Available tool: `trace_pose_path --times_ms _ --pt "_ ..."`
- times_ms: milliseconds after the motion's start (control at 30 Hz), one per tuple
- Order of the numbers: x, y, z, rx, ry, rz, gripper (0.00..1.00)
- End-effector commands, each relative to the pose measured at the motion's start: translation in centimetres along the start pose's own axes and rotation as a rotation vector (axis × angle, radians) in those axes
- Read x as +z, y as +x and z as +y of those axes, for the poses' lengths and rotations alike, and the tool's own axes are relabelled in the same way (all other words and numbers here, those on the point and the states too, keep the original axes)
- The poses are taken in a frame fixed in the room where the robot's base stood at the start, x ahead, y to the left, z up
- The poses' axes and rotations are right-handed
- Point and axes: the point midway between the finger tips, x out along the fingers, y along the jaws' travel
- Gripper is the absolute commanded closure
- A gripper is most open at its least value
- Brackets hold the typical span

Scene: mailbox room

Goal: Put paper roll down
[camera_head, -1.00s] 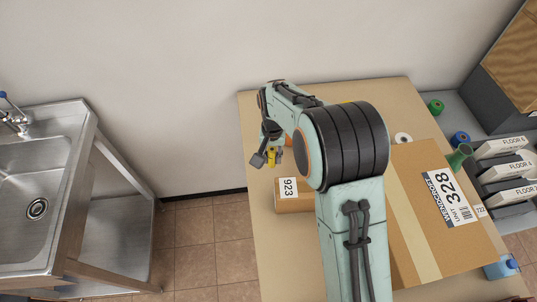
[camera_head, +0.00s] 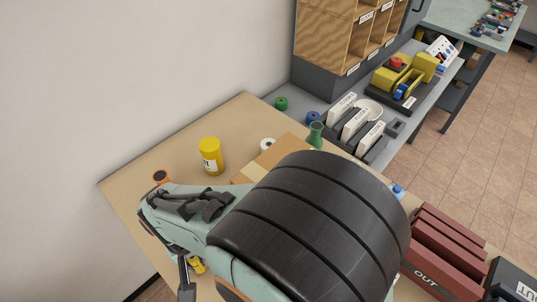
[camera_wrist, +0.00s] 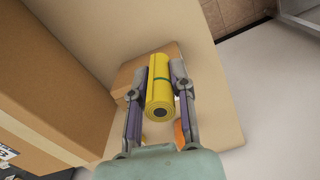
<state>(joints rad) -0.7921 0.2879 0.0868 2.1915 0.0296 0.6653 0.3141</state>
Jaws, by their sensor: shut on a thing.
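The yellow paper roll (camera_wrist: 160,95), with a thin green band and a dark core, is between the fingers of my gripper (camera_wrist: 158,82) in the wrist view. The gripper is shut on it. In the head view a bit of the yellow roll (camera_head: 197,266) shows at the lower left by my gripper, mostly hidden by my arm. The tan table (camera_wrist: 95,30) is beyond the roll in the wrist view. A small cardboard box (camera_wrist: 126,76) is just behind the roll; I cannot tell whether they touch.
A large carton (camera_wrist: 45,85) fills the left of the wrist view. On the table stand a yellow can (camera_head: 210,158) and a white tape roll (camera_head: 267,145). A green flask (camera_head: 315,133) and label racks (camera_head: 355,122) are at right. Bare table lies around the can.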

Motion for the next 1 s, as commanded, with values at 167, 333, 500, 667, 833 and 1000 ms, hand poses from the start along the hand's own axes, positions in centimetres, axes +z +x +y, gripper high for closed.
trace_pose_path --times_ms 167,333,500,667,833,1000 --pt "2.7 -4.2 4.5 -0.002 0.137 0.013 0.98" --pt "6.2 -9.6 10.9 -0.002 0.396 0.017 0.98" --pt "9.3 -13.2 15.6 -0.001 0.64 0.01 0.98" --pt "10.6 -14.9 17.9 -0.001 0.77 0.005 0.98" --pt "9.5 -14.3 19.2 -0.002 0.808 -0.002 0.98" --pt "5.5 -12.2 21.3 -0.002 0.807 -0.003 0.98"
